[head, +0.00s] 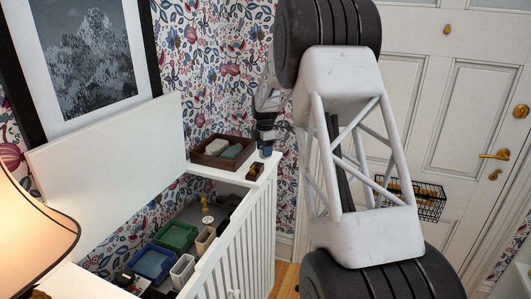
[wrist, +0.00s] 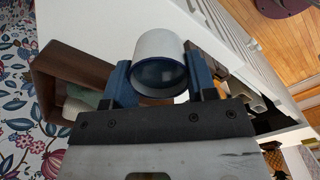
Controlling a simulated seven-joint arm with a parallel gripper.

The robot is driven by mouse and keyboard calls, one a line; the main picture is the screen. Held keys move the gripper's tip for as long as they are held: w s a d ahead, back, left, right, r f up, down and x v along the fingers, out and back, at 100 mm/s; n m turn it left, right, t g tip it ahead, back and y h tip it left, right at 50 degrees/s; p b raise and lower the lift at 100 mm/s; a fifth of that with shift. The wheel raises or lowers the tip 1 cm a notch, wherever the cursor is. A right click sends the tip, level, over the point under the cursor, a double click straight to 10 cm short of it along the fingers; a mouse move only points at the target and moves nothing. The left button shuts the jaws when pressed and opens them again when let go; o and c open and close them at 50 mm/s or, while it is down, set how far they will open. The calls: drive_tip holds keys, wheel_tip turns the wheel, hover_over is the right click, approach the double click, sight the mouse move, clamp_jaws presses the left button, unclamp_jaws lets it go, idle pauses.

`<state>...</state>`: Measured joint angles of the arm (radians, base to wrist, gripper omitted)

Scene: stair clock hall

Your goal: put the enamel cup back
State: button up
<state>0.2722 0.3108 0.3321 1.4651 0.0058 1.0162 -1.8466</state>
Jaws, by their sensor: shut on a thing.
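The enamel cup (wrist: 158,47), white outside with a dark bluish inside, is between the two blue fingers of my gripper (wrist: 160,76) in the wrist view. Its open mouth faces the wrist camera. My gripper is shut on it. In the head view my gripper (head: 266,150) is low over the far right corner of the white cabinet (head: 237,239), just right of a brown wooden tray (head: 193,158). The cup is too small and covered to make out there. I cannot tell whether it touches the cabinet top.
The wooden tray holds pale and green pieces. A small brown thing (head: 255,170) lies on the ledge nearby. The open cabinet holds a green bin (head: 177,236), a blue bin (head: 152,262) and white containers. A lamp (head: 32,225) stands front left. A wire basket (head: 428,201) hangs on the door.

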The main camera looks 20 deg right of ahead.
drive_tip(key=shift+w+d+f, duration=0.1)
drive_tip(key=shift+w+d, duration=0.1)
drive_tip(key=shift+w, duration=0.55)
drive_tip(key=shift+w+d, duration=0.15)
drive_tip(key=shift+w, duration=0.55)
drive_tip(key=shift+f, duration=0.1)
drive_tip(key=shift+f, duration=1.7)
drive_tip(key=shift+f, duration=0.1)
drive_tip(key=o, duration=0.9)
drive_tip(key=shift+o, duration=0.2)
wheel_tip(320, 180, up, 12)
drive_tip(key=shift+s, duration=0.15)
